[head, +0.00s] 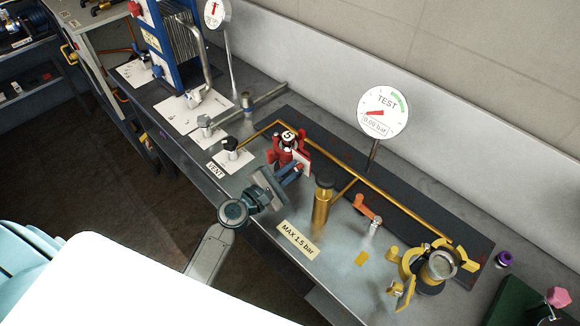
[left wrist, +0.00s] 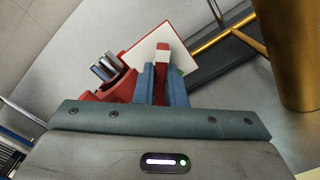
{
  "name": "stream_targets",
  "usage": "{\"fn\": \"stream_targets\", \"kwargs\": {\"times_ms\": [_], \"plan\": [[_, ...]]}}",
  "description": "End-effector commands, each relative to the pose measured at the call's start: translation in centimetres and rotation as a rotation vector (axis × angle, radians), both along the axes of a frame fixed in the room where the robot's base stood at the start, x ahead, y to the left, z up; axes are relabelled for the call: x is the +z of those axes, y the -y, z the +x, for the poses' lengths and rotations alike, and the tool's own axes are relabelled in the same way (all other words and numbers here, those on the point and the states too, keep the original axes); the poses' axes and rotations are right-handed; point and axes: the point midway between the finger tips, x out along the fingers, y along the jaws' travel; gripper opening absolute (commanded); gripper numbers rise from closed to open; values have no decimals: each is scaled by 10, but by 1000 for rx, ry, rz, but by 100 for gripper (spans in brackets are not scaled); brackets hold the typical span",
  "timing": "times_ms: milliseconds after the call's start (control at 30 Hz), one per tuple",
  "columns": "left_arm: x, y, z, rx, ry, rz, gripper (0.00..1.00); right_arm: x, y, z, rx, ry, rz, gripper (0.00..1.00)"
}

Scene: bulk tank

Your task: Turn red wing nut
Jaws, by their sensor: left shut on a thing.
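The red wing nut (head: 287,146) sits on the bench at the near end of the brass pipe, with a round white "5" marker on top. In the left wrist view, a red wing (left wrist: 161,60) stands between the two blue fingers, and the red body (left wrist: 118,88) is to the left. My left gripper (head: 293,171) reaches in from the front and is shut on the red wing nut; it also shows in the left wrist view (left wrist: 163,82). My right gripper is in neither view.
A brass cylinder (head: 323,204) stands close to the right of my gripper. An orange-handled valve (head: 368,212), a yellow clamp (head: 408,268) and the TEST gauge (head: 383,111) are farther right. A black-topped vent valve (head: 231,149) is left. The bench front is mostly clear.

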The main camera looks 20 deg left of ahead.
Motion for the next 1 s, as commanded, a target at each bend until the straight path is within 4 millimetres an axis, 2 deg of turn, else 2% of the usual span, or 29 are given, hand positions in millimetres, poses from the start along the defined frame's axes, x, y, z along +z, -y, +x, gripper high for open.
{"fn": "stream_targets", "kwargs": {"times_ms": [500, 1000], "plan": [[-1, 2, -1, 1, -178, -391, 0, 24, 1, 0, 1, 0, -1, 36], [-3, 3, -2, 0, -243, -535, 0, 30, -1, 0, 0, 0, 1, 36]]}}
